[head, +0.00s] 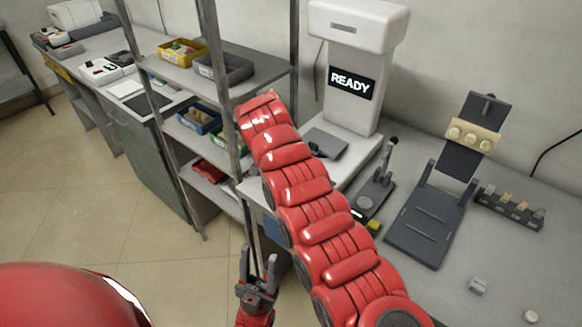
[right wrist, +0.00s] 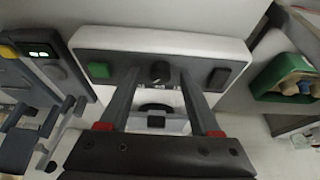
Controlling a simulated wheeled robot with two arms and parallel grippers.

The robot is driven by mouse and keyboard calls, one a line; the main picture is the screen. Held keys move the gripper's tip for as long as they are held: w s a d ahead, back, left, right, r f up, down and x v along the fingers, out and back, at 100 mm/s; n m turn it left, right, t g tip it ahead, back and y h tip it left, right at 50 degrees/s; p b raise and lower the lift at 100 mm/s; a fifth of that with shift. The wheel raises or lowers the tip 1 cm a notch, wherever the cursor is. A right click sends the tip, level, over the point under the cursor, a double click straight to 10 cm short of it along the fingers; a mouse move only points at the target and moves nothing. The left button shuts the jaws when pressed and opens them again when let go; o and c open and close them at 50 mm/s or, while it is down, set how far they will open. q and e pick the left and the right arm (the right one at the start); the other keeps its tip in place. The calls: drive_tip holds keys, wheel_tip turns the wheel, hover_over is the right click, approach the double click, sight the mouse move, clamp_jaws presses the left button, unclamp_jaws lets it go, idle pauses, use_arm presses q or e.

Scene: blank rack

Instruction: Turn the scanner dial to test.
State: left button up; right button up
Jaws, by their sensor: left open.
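The scanner (head: 355,110) is a white machine at the back of the bench. Its screen (head: 351,83) reads READY. I cannot tell any contact. My left gripper (head: 258,277) is open and empty, low over the floor.
A metal rack (head: 225,85) with yellow, blue and dark bins stands left of the scanner. A lever device (head: 374,190), a dark stand (head: 430,225) and a small rack (head: 510,207) are on the bench to the right. A green bin (right wrist: 283,65) shows in the wrist view.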

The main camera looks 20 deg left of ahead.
drive_tip(key=v, duration=1.7)
drive_tip(key=shift+r, duration=0.25)
